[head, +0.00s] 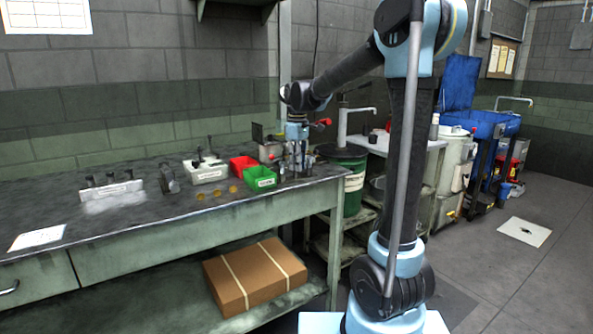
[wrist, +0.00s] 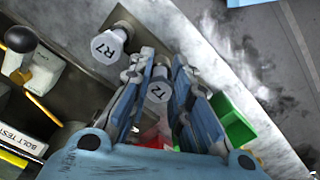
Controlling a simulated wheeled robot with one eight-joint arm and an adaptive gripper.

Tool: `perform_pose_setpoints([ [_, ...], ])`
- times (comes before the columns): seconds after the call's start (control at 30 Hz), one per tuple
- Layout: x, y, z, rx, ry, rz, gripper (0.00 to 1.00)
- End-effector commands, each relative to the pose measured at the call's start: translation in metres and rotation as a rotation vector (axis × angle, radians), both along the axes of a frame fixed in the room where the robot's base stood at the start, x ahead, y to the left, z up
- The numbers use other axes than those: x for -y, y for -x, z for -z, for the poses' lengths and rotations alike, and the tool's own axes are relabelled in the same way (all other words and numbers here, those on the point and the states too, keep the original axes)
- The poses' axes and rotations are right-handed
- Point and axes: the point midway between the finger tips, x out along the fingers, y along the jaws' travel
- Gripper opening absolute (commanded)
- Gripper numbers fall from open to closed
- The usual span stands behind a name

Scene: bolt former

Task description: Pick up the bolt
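In the wrist view, a bolt with a pale, marked head (wrist: 158,89) stands between the two fingers of my gripper (wrist: 163,60). The fingers are apart, one on each side of it, with narrow gaps beside the head. Its shank is mostly hidden. In the head view, my gripper (head: 296,168) points down low over the right end of the workbench (head: 200,235). The bolts are too small to tell apart there.
A green bin (head: 260,179) and a red bin (head: 243,165) sit left of my gripper. The bench edge is close on the right.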

Motion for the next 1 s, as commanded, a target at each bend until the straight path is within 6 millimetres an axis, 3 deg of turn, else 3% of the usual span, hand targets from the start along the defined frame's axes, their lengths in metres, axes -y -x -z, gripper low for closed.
perform_pose_setpoints([
  [0.47,0.0,0.0,-0.007,0.0,0.0,0.0,0.0],
  [1.0,0.0,0.0,-0.088,0.0,0.0,0.0,0.0],
])
